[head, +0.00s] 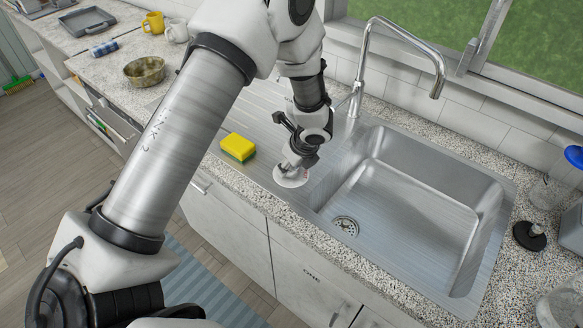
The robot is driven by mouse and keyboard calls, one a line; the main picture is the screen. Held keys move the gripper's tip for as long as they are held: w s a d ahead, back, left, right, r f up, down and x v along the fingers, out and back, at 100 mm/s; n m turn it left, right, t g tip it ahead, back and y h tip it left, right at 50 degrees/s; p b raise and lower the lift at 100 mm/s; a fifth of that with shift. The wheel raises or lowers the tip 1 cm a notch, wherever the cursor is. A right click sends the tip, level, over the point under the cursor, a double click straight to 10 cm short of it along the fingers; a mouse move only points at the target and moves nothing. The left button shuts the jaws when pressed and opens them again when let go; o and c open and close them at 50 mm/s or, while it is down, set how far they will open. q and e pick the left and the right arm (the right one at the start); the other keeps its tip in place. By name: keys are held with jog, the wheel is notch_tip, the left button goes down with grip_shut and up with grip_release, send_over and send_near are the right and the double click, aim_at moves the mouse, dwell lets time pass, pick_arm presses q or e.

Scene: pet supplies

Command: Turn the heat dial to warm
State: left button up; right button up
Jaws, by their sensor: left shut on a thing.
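A small white round dial (290,181) with a red mark lies flat on the steel drainboard, left of the sink basin. I take it to be the heat dial; its markings are too small to read. My left gripper (295,165) points down onto it from above and is shut on its middle part, which the fingers largely hide. My right gripper is not in view.
A yellow and green sponge (238,146) lies just left of the dial. The steel sink (420,200) is empty, with a tall tap (375,50) behind it. A bowl (145,71) and mugs stand on the left counter. Jars and a black-based item (530,237) stand at right.

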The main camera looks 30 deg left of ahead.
pick_arm(q)
jog(key=shift+w+r+m, duration=0.15)
jog(key=shift+r+m, duration=0.05)
jog(key=shift+m, duration=0.1)
jog(key=o, duration=1.1)
jog(key=shift+o, duration=0.2)
jog(key=shift+a+f, duration=0.1)
jog(key=v, duration=1.2)
jog(key=shift+a, duration=0.1)
